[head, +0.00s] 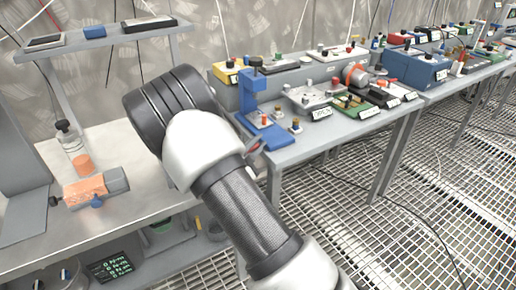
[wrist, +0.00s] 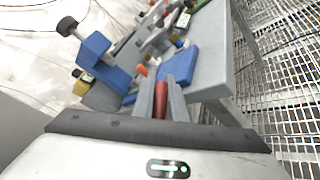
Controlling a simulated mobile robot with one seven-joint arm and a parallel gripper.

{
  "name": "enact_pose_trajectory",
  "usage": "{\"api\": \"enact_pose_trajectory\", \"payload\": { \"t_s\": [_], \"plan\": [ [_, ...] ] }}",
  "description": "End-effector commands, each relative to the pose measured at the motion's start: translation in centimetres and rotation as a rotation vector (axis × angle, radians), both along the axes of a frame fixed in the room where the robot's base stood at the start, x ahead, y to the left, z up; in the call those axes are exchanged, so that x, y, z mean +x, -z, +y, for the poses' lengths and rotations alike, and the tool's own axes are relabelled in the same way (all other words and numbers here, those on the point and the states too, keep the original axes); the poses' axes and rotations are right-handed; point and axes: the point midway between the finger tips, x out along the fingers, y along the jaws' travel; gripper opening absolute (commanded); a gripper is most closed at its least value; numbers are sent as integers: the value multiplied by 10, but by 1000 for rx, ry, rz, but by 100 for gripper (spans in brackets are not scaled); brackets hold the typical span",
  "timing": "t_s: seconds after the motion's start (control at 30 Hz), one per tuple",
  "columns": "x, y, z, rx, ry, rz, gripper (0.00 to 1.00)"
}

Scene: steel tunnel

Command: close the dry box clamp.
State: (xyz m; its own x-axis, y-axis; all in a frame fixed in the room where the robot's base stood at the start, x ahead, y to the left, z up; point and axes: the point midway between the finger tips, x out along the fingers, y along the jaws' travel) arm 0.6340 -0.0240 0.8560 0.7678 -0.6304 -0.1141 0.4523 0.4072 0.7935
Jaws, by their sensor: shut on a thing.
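My gripper (wrist: 161,92) is shut on a red handle-like piece (wrist: 160,103), which shows between its two grey fingers in the wrist view. It may be the clamp's handle, but the frames do not show what it joins. The blue stand (head: 250,93) is upright on the bench. It also shows in the wrist view (wrist: 92,50), left of the fingers. No dry box is clearly recognisable.
The back bench (head: 283,156) holds several small devices, including a blue box (head: 415,68).

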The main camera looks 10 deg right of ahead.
Motion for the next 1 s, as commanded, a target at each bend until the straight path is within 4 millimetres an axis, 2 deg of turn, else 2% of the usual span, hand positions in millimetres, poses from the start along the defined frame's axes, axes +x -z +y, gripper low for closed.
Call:
{"api": "enact_pose_trajectory", "payload": {
  "t_s": [0.03,0.5,1.0],
  "plan": [
    [0,3,2,-30,-3,-9,0],
    [-3,-23,9,-303,-2,-98,0],
    [-3,-29,10,-367,-1,-118,0]
  ]
}}
